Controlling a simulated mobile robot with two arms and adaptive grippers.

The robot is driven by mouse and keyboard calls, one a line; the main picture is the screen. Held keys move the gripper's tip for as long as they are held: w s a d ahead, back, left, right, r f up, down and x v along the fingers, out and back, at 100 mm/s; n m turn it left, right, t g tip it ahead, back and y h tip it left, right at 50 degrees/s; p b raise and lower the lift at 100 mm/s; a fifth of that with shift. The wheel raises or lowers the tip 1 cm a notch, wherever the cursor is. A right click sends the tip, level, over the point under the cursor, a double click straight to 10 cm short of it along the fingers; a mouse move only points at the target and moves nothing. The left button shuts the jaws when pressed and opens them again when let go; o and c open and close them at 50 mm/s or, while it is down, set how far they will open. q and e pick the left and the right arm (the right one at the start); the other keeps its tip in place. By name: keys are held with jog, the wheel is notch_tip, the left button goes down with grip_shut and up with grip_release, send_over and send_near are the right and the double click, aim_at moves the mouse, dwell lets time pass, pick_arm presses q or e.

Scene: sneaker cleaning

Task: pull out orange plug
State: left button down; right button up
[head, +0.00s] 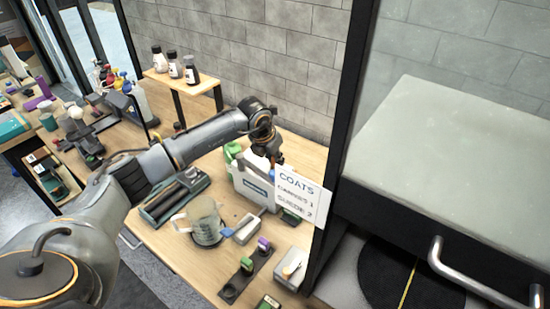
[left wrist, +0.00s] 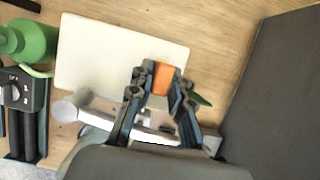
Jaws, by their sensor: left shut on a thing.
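My left gripper (left wrist: 160,76) is shut on the orange plug (left wrist: 162,79), a small orange block between its fingertips in the left wrist view. In the head view the same gripper (head: 274,158) reaches down at the back of the white container (head: 250,187) with a blue label. Only a speck of orange shows there by the fingers. Whether the plug is still seated in anything is hidden. My right gripper is not in view.
A clear jug (head: 203,217), a grey tray (head: 246,229) and a dark rack with green and purple knobs (head: 246,270) stand in front. Bottles stand on a raised shelf (head: 185,84).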

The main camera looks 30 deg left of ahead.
pick_arm(q)
jog(key=shift+r+p, duration=0.5)
jog(key=shift+r, duration=0.45)
jog(key=shift+r+p, duration=0.65)
jog(key=shift+r, duration=0.7)
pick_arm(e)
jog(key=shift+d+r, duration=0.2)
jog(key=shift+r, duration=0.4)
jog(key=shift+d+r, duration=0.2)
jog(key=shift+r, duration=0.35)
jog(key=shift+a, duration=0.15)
pick_arm(q)
jog(key=shift+r+p, duration=0.3)
jog(key=shift+r, duration=0.25)
jog(key=shift+r+p, duration=1.1)
jog(key=shift+r, duration=1.35)
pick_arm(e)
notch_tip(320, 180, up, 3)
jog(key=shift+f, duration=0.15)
